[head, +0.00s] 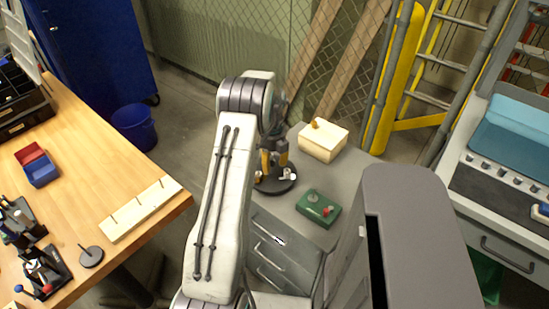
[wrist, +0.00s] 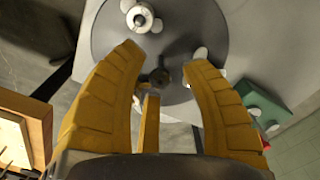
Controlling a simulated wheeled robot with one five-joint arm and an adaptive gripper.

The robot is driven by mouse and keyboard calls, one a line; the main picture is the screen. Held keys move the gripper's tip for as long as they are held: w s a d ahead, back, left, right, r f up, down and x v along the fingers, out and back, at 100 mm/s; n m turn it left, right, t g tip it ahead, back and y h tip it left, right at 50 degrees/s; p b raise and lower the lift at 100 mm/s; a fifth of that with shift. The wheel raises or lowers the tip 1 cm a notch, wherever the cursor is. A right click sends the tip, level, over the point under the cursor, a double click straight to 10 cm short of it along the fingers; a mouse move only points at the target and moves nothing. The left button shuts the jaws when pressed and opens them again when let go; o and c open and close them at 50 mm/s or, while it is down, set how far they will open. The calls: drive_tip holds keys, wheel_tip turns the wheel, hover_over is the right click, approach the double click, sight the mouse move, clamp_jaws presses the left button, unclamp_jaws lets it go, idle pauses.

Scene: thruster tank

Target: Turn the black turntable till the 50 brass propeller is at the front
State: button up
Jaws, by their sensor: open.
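The black turntable (head: 275,184) is a dark round disc on the grey cabinet top, partly hidden behind my arm in the head view. In the wrist view the turntable (wrist: 110,30) lies below my fingers. A pale propeller (wrist: 138,17) sits near its far edge, and another pale one (wrist: 199,54) sits at the right. A dark brownish round piece (wrist: 160,75) shows between my fingers; I cannot tell if it is brass. No number can be read. My gripper (wrist: 163,56) is open over the disc, its yellow fingers apart; contact cannot be told.
A green box (head: 319,208) with a red button and a cream box (head: 324,141) stand near the turntable. A wooden bench (head: 150,160) is at left, a blue bin (head: 135,126) behind it.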

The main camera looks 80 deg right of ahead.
sight(272, 162)
drive_tip(key=shift+r+p, duration=2.6)
drive_tip(key=shift+r, duration=1.6)
drive_tip(key=shift+o, duration=0.2)
drive_tip(key=shift+c, duration=0.2)
drive_tip(key=r+p, duration=0.2)
drive_tip(key=shift+a+p, duration=0.25)
drive_tip(key=shift+p, duration=0.15)
drive_tip(key=shift+f+n, duration=0.5)
drive_tip(key=shift+n, duration=0.7)
drive_tip(key=n, duration=0.6)
drive_tip(key=shift+d+n, duration=0.25)
drive_tip(key=shift+n, duration=0.05)
drive_tip(key=shift+f, duration=0.2)
drive_tip(key=shift+f+b, duration=3.55)
drive_tip(key=shift+f, duration=1.3)
